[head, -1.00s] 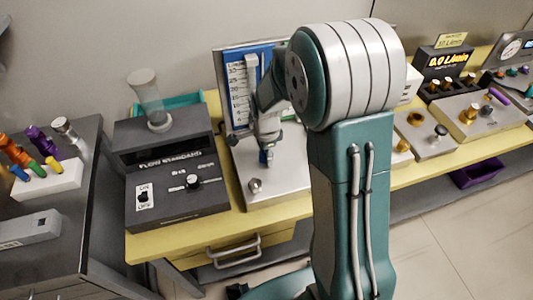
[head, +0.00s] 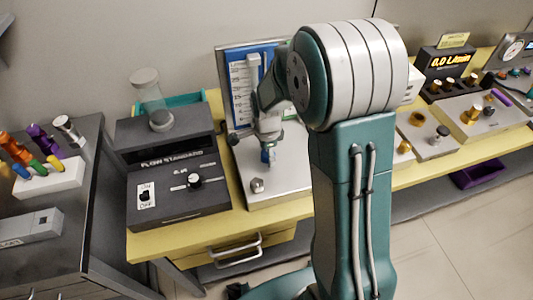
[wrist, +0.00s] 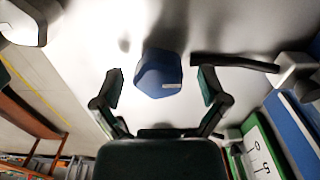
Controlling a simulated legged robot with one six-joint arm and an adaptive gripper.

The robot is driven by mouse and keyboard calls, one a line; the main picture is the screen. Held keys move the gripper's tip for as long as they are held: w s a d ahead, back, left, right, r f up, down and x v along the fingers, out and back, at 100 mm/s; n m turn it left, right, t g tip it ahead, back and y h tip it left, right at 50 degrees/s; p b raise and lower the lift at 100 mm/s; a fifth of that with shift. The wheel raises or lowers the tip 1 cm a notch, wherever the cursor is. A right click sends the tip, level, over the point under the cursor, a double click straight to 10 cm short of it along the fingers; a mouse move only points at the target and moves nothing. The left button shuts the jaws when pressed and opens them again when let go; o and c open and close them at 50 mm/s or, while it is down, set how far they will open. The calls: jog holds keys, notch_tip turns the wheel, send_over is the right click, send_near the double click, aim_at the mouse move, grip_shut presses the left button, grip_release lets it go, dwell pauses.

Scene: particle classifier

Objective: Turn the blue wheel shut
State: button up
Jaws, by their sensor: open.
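The blue wheel (wrist: 158,74) shows in the wrist view as a faceted blue knob with a pale mark on its lower right edge. It stands out from a light metal plate. My gripper (wrist: 162,84) is open, with one dark finger on each side of the wheel and a visible gap to both. In the head view a bit of the blue wheel (head: 268,156) shows just below my gripper (head: 267,142), in front of the blue flow scale. My arm hides the area to its right.
A metal base plate (head: 290,190) with a small silver knob (head: 257,185) lies below my gripper. The grey flow standard box (head: 170,160) stands to the left, and the blue scale panel (head: 240,95) behind. Brass fittings (head: 472,112) and a 0.0 L/min display (head: 447,62) are at right.

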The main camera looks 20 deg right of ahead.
aim_at(266, 152)
notch_tip(266, 152, up, 12)
jog(key=shift+f, duration=0.15)
jog(key=shift+a, duration=0.1)
dwell(0.5)
jog(key=s+r+n+t, duration=0.2)
jog(key=s+r+n, duration=0.3)
jog(key=s+n, duration=0.3)
jog(key=s+r+n+t, duration=0.3)
jog(key=s+r+n, duration=0.2)
jog(key=s+n, duration=0.4)
jog(key=s, duration=0.3)
jog(key=shift+s+r+n+t, duration=0.2)
jog(key=shift+s+n+t, duration=0.1)
jog(key=shift+s, duration=0.1)
jog(key=shift+c, duration=0.3)
dwell(0.4)
